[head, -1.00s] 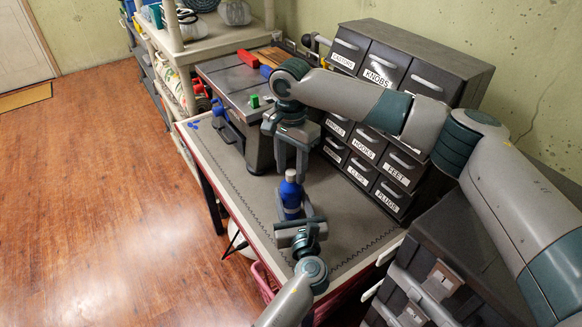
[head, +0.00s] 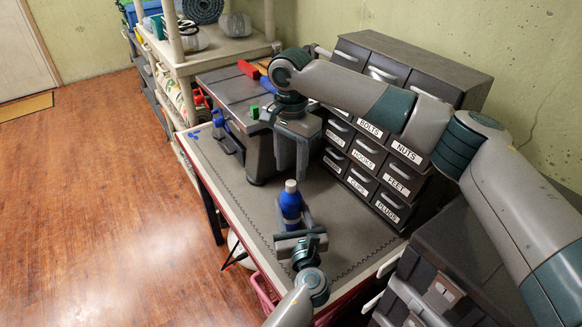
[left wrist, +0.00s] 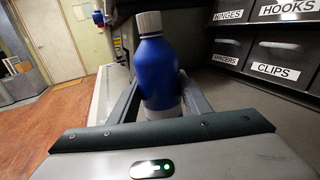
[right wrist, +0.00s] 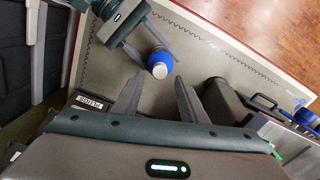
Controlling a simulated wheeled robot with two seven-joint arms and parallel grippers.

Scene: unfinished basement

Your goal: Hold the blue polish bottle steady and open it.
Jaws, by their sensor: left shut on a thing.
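The blue polish bottle (head: 290,207) stands upright over the grey bench, with its grey-white cap (head: 291,186) on top. My left gripper (head: 293,228) comes in from the bottom of the head view and is shut on the bottle's lower part. The left wrist view shows the bottle (left wrist: 158,72) between its fingers. My right gripper (head: 296,165) hangs fingers down, just above and behind the bottle in the head view. In the right wrist view its fingers (right wrist: 158,98) are apart and empty, and the capped bottle (right wrist: 159,62) shows beyond them.
The labelled drawer cabinet (head: 400,75) stands on the bench (head: 245,190) to the right. A grey machine with a flat top (head: 232,90) is behind, with a small green block (head: 254,112) and a red thing (head: 248,69). Bare bench surrounds the bottle.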

